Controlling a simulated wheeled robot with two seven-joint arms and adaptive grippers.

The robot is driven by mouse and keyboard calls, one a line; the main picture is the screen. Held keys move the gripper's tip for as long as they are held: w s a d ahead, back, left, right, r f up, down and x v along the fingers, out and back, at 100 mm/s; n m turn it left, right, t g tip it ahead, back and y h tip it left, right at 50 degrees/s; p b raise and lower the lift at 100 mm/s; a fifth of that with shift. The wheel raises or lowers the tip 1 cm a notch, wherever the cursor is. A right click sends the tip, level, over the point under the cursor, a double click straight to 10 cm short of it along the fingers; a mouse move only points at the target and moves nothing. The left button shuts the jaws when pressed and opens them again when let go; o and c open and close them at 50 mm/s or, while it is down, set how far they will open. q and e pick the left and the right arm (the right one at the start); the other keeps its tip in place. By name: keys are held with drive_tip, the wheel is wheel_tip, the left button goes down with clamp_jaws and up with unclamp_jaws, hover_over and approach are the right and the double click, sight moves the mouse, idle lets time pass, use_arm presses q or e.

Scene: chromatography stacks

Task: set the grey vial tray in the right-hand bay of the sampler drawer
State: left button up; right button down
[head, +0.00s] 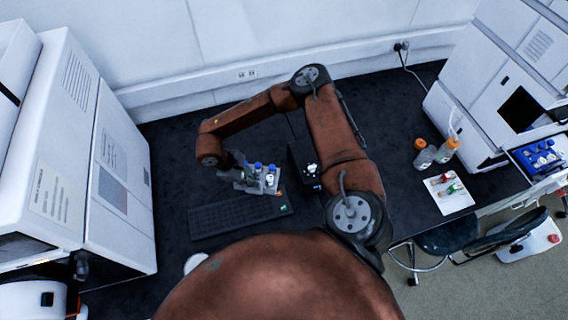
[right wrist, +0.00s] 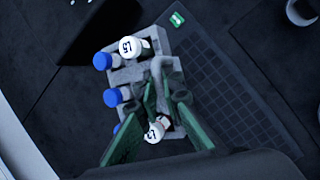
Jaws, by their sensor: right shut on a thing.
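The grey vial tray (head: 258,188) is at the middle of the dark bench, just behind the keyboard. It holds several blue-capped and white-topped vials. My right gripper (head: 240,172) is at the tray, and in the right wrist view its green-sided fingers (right wrist: 166,92) are shut on the tray's raised handle. The tray's grey body (right wrist: 130,75) shows there too, partly hidden by the fingers. I cannot tell whether it touches the bench. The sampler drawer (head: 546,184) juts from the right-hand instrument at the right edge, with a blue vial rack (head: 540,158) in it. My left gripper is not in view.
A keyboard (head: 238,214) lies in front of the tray, and a small black box (head: 303,168) stands to its right. A stool (head: 450,241) stands below the bench edge.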

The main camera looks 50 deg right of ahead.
sight(268, 172)
drive_tip(key=w+d+n+t+b, duration=0.1)
drive_tip(key=d, duration=0.2)
drive_tip(key=w+d+n+t+h, duration=0.1)
drive_tip(key=d+n, duration=0.1)
drive_tip(key=d, duration=0.1)
drive_tip(key=w+d+n+t+b, duration=0.1)
drive_tip(key=d, duration=0.3)
drive_tip(key=shift+r+n+t+h+b, duration=0.25)
drive_tip(key=shift+n+t+h+b, duration=0.05)
drive_tip(key=shift+n+b, duration=0.1)
drive_tip(key=shift+w+f+b, duration=0.15)
drive_tip(key=shift+f+b, duration=0.35)
drive_tip(key=shift+f, duration=0.15)
wheel_tip(268, 172, down, 5)
drive_tip(key=shift+d+b, duration=0.1)
drive_tip(key=shift+b, duration=0.2)
drive_tip(key=shift+f, duration=2.35)
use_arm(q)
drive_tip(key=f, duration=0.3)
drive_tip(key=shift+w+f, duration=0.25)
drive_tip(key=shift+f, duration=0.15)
use_arm(e)
drive_tip(key=shift+r, duration=0.1)
drive_tip(key=c, duration=2.1)
unclamp_jaws()
